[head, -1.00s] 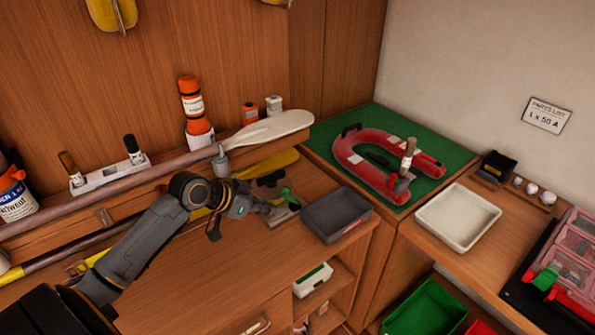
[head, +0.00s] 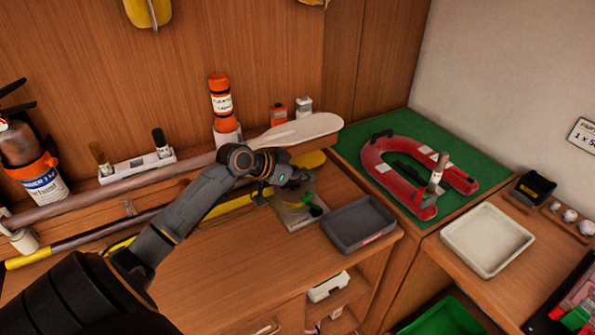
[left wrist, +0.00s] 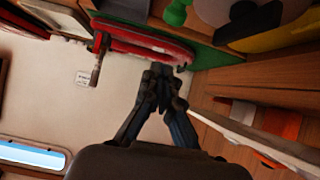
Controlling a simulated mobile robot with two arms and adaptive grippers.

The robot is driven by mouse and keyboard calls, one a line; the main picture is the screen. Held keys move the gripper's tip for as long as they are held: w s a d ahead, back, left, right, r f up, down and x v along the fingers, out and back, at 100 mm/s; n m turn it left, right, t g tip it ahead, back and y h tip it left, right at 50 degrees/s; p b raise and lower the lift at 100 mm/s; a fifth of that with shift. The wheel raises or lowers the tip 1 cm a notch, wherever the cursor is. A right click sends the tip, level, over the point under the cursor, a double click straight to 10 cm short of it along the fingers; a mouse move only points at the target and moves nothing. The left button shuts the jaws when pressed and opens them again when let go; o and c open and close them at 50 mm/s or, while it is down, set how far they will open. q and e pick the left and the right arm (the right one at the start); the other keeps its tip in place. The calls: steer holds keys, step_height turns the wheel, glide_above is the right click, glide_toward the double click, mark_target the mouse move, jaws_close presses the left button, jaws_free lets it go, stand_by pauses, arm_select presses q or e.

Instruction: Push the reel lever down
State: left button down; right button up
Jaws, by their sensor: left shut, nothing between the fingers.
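The reel (head: 311,188) stands on a grey base plate (head: 294,222) on the wooden bench, beside a dark grey tray. Part of the reel is hidden behind my left gripper (head: 300,180). That gripper is shut and empty, above the reel and up-left of the lever in the head view. In the left wrist view its closed fingers (left wrist: 161,74) point at the top edge, where the green lever (left wrist: 177,12) and grey reel (left wrist: 222,9) show, apart from the fingertips. My right gripper is out of view.
The dark grey tray (head: 358,224) is close on the right of the reel. A paddle (head: 305,130) and poles run along the back of the bench. The front of the bench is clear.

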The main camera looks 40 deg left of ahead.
mark_target(308, 192)
arm_select(q)
steer(key=f+p, duration=0.1)
steer(key=w+f, duration=0.1)
steer(key=f, duration=0.1)
steer(key=f+p, duration=0.1)
steer(key=shift+w+d+f+p, duration=0.2)
steer(key=shift+d+p, duration=0.15)
steer(key=shift+s+a+f, duration=0.15)
steer(key=shift+s+f, duration=0.1)
steer(key=shift+s, duration=0.2)
steer(key=shift+f, duration=0.1)
steer(key=shift+w, duration=0.1)
